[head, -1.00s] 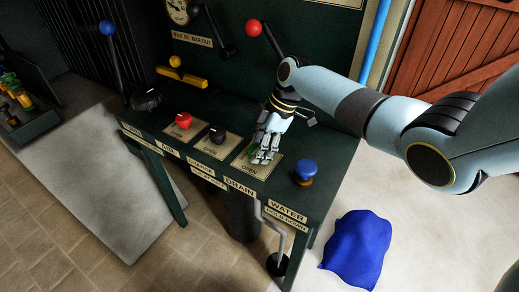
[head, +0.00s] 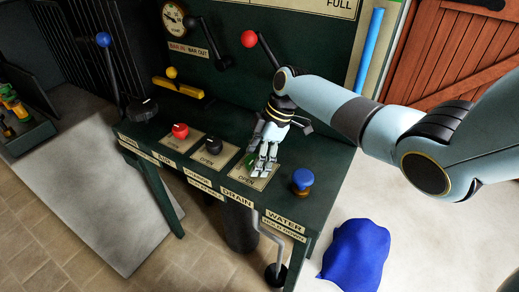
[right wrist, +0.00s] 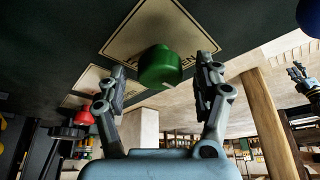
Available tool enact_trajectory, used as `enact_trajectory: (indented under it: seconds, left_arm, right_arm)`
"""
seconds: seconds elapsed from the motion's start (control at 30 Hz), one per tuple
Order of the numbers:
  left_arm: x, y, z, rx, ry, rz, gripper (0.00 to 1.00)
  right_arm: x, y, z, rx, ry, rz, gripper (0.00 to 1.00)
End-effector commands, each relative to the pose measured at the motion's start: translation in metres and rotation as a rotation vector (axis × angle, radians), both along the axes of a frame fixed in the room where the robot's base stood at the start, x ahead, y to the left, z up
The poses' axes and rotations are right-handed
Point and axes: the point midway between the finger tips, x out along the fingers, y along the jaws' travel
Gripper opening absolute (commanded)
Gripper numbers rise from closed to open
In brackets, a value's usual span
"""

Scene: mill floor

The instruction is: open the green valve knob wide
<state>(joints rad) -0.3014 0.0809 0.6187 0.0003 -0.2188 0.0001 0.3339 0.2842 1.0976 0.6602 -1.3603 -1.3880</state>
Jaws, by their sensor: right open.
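The green valve knob (right wrist: 160,66) shows in the right wrist view on a pale plate, between the two fingers of my open right gripper (right wrist: 161,85). There is a gap on each side of it, and I see no contact. In the head view my right gripper (head: 263,168) reaches down over the plate above the DRAIN label. It hides most of the green knob (head: 250,161), leaving a sliver of green beside the fingers. The knob's turn angle cannot be read. A small grey gripper, apparently my left one (right wrist: 298,76), shows at the right of the right wrist view; its jaw state is unclear.
On the same bench stand a red knob (head: 180,131), a black knob (head: 213,146) and a blue knob (head: 302,179), close to the gripper. A red-balled lever (head: 249,39) rises behind. A blue cloth (head: 355,255) lies on the floor at right.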

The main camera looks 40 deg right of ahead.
Motion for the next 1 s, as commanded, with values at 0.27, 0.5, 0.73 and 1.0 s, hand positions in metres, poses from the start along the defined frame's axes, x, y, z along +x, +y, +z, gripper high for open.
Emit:
enact_trajectory:
  seconds: [0.27, 0.5, 0.73, 1.0]
  left_arm:
    - [0.001, -0.001, 0.000, -0.001, -0.001, 0.000, 0.40]
    - [0.001, -0.001, 0.000, -0.001, -0.001, 0.000, 0.40]
    - [0.002, -0.001, 0.000, -0.001, -0.002, 0.000, 0.40]
    - [0.002, -0.001, 0.000, -0.001, -0.001, 0.000, 0.40]
  right_arm:
    - [-0.006, -0.019, 0.045, -0.005, -0.004, 0.001, 0.68]
    - [-0.013, -0.036, 0.090, -0.004, -0.002, 0.001, 0.68]
    - [-0.017, -0.042, 0.107, -0.001, 0.001, 0.001, 0.68]
    - [-0.017, -0.042, 0.108, -0.001, 0.001, 0.001, 0.68]
